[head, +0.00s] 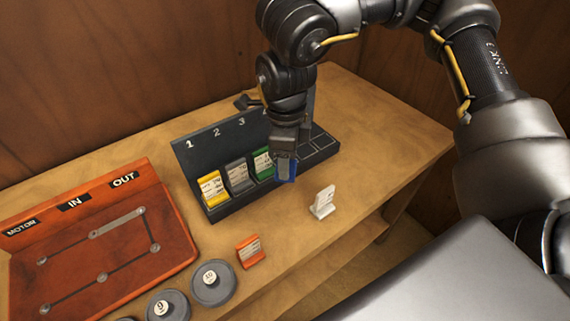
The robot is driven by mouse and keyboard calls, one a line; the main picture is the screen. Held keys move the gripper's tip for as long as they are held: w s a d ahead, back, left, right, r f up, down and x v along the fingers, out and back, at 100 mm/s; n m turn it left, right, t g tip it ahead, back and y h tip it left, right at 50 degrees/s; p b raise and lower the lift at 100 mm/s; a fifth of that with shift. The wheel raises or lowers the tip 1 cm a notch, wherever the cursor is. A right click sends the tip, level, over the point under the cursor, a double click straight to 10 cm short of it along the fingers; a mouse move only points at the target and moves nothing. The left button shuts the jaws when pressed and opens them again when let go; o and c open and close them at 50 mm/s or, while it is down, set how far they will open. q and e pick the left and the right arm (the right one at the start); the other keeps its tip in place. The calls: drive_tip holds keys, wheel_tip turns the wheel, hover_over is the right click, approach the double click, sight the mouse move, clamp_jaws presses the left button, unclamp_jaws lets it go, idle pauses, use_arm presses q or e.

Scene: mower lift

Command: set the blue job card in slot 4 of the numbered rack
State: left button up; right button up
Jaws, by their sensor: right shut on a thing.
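The blue job card (285,170) is in my right gripper (285,152), which is shut on it. The gripper points down at the front of the numbered rack (230,205), just right of the green card (263,163). I cannot tell whether the blue card touches the rack. The dark rack shows numbers 1, 2 and 3; the 4 is mostly hidden behind my right arm. A yellow card (211,188) stands in slot 1, a grey card (238,174) in slot 2 and the green card in slot 3. The rack's right end is empty. My left gripper is not in view.
A white card (322,203) stands on the table in front of the rack. An orange card (250,251) stands near round grey weights (212,282). A red-brown board (130,265) marked MOTOR, IN and OUT lies at the left. The table (400,150) is clear at the right.

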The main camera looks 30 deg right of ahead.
drive_tip(key=m, duration=0.4)
drive_tip(key=shift+w+a+r+b, duration=0.2)
drive_tip(key=shift+r+b, duration=0.05)
drive_tip(key=shift+b, duration=0.1)
drive_tip(key=m, duration=0.2)
drive_tip(key=r+m, duration=0.1)
drive_tip(key=m, duration=0.2)
drive_tip(key=shift+w+a+m+b, duration=0.15)
drive_tip(key=shift+m+b, duration=0.15)
drive_tip(key=w+d+f+p, duration=0.1)
drive_tip(key=w+d+f, duration=0.1)
drive_tip(key=w+f, duration=0.1)
drive_tip(key=w+d+f+p, duration=0.2)
drive_tip(key=w+f, duration=0.1)
drive_tip(key=w, duration=0.1)
drive_tip(key=w+d+f+p, duration=0.1)
drive_tip(key=w+d+f, duration=0.2)
drive_tip(key=w, duration=0.1)
drive_tip(key=shift+w+p, duration=0.15)
drive_tip(key=shift+p, duration=0.15)
drive_tip(key=shift+w+d+f, duration=0.1)
drive_tip(key=shift+w+f, duration=0.15)
drive_tip(key=shift+f, duration=0.2)
wheel_tip(320, 180, down, 3)
drive_tip(key=shift+r+p, duration=0.1)
drive_tip(key=shift+p, duration=0.95)
drive_tip(key=shift+f, duration=0.2)
drive_tip(key=shift+f, duration=0.1)
